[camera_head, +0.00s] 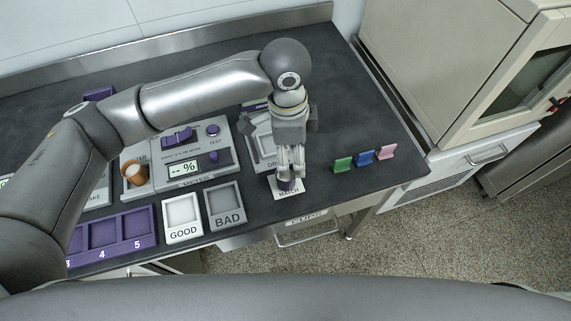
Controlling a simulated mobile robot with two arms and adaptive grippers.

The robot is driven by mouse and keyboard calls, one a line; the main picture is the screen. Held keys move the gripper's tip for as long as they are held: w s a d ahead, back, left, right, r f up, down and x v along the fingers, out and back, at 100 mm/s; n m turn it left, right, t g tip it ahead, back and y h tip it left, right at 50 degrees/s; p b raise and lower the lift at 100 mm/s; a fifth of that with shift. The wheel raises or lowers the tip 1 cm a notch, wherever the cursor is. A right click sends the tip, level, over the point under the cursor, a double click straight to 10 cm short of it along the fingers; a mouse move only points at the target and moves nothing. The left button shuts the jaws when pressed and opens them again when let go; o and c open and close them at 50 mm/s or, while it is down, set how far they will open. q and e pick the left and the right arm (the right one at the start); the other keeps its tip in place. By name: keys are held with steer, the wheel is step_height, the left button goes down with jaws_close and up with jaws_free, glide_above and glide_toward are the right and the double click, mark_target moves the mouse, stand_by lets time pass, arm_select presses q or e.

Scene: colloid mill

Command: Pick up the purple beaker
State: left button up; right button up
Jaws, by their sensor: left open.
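The purple beaker (286,185) stands on the white pad marked MATCH (290,193) near the front edge of the dark bench. My left gripper (290,172) points down right over it, with its fingers apart at the beaker's upper part. The fingers hide part of the beaker, and I cannot tell whether they touch it. My right gripper is out of view.
Green (343,164), blue (364,158) and pink (387,152) small blocks stand to the right. GOOD (183,234) and BAD (227,221) trays, a grey meter (195,176), an orange-brown cup (134,173) and a purple numbered rack (146,242) lie left.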

mark_target(286, 184)
arm_select(q)
steer(key=shift+y, duration=0.4)
steer(key=f, duration=0.3)
steer(key=a+f+p, duration=0.1)
steer(key=f, duration=0.5)
steer(key=shift+w+a+f+p, duration=0.1)
steer(key=shift+a+f+p, duration=0.05)
steer(key=shift+a+p, duration=0.2)
steer(key=shift+f, duration=0.3)
steer(key=shift+d, duration=0.1)
steer(key=c, duration=1.2)
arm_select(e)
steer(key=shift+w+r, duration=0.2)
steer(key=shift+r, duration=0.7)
arm_select(q)
steer(key=shift+r, duration=0.15)
